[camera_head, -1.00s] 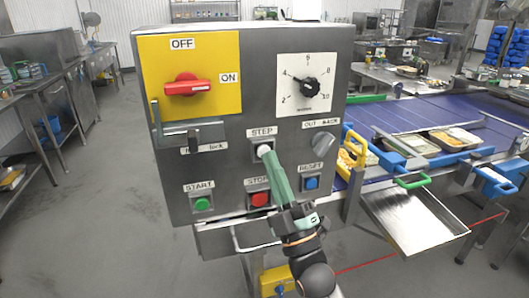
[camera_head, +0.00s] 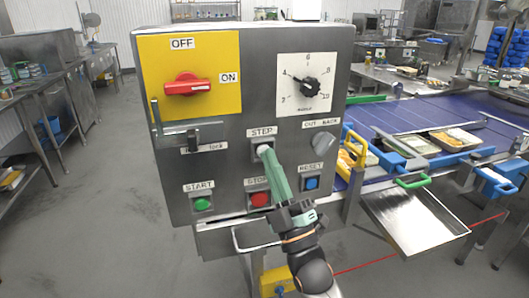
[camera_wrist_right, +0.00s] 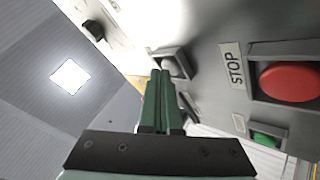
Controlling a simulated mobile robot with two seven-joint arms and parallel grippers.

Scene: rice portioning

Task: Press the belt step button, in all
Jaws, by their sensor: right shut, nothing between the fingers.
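The step button (camera_head: 264,149) is a pale button in a square frame under the STEP label on the grey control box (camera_head: 235,130). It also shows in the right wrist view (camera_wrist_right: 174,66). My right gripper (camera_head: 268,156) has green fingers, shut and empty. Its tips are at the step button and cover part of it in the head view. In the right wrist view the fingertips are just below the button, and I cannot tell whether they touch it. My left gripper is not in view.
The red stop button (camera_head: 259,199) is close to the right gripper's fingers, with the blue reset button (camera_head: 312,183) to the right and the green start button (camera_head: 203,204) to the left. A red switch (camera_head: 187,88) and a black dial (camera_head: 308,87) are above. A blue belt (camera_head: 440,112) runs at right.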

